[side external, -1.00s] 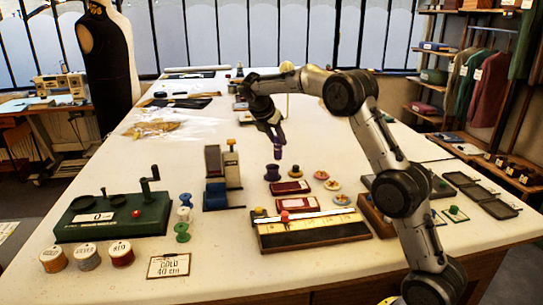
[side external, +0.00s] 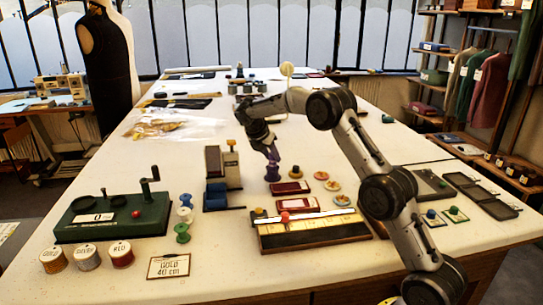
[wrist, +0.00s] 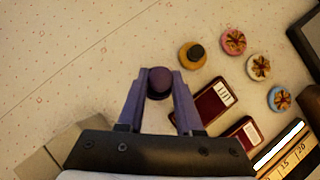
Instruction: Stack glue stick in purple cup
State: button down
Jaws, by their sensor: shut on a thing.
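The purple cup (side external: 272,174) stands upright on the table, right of the grey and blue stand. My gripper (side external: 272,157) points down directly over the cup, with its fingertips at about the cup's rim. In the wrist view, my gripper (wrist: 158,86) is shut on the glue stick, whose dark purple round end (wrist: 158,76) shows between the fingertips. The lower part of the glue stick is hidden in the side view, and I cannot tell how deep it sits in the cup.
The grey and blue stand (side external: 216,180) is close on the left. Two dark red cards (side external: 291,187) and several round buttons (side external: 332,186) lie to the right. A long tray with a ruler (side external: 310,232) lies in front. The table behind the cup is fairly clear.

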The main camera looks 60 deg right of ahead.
jog(key=shift+f, duration=0.25)
jog(key=c, duration=0.6)
grip_release()
